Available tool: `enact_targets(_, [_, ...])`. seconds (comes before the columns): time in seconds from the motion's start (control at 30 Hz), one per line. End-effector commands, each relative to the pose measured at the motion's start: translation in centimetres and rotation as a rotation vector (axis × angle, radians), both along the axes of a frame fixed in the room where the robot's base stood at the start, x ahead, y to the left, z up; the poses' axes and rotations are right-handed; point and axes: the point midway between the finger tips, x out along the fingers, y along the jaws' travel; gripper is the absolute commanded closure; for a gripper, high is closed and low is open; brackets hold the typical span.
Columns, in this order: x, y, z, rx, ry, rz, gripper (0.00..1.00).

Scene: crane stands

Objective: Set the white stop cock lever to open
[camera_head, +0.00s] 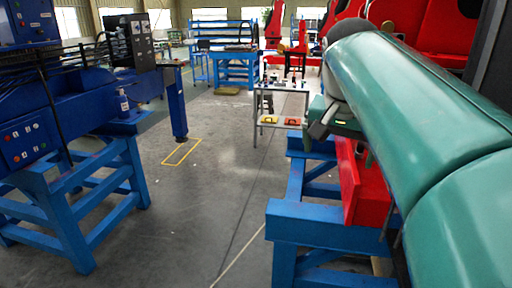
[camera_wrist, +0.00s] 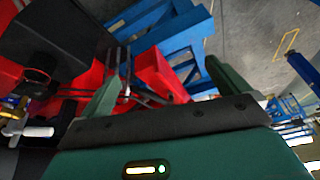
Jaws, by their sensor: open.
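A short white lever-like piece (camera_wrist: 36,132) shows at the left edge of the wrist view, beside small brass-coloured fittings (camera_wrist: 15,106). It looks like the stop cock lever and lies sideways in the picture; its valve setting cannot be told. My gripper (camera_wrist: 161,70) is open and empty, its two green fingers well apart. The white piece is outside the fingers, to the left of the left finger, and not touched. In the head view the lever is not seen; my green arm covers much of the right side there.
Red machine parts (camera_wrist: 155,72) and a blue stand (camera_wrist: 165,35) lie beyond my fingers. A black box-shaped part (camera_wrist: 60,35) is at upper left. In the head view, a blue stand (camera_head: 325,222) is below my arm, another blue stand (camera_head: 75,200) at left, with clear grey floor between.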

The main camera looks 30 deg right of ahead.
Motion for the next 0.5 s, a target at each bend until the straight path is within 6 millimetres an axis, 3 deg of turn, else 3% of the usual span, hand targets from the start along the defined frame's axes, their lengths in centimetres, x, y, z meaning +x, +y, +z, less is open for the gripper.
enact_targets(0.2, [0.5, 1.8, -1.2, -0.002, -0.005, 0.077, 0.0])
enact_targets(0.5, [0.5, 2.0, -1.4, -0.003, -0.007, 0.087, 0.0])
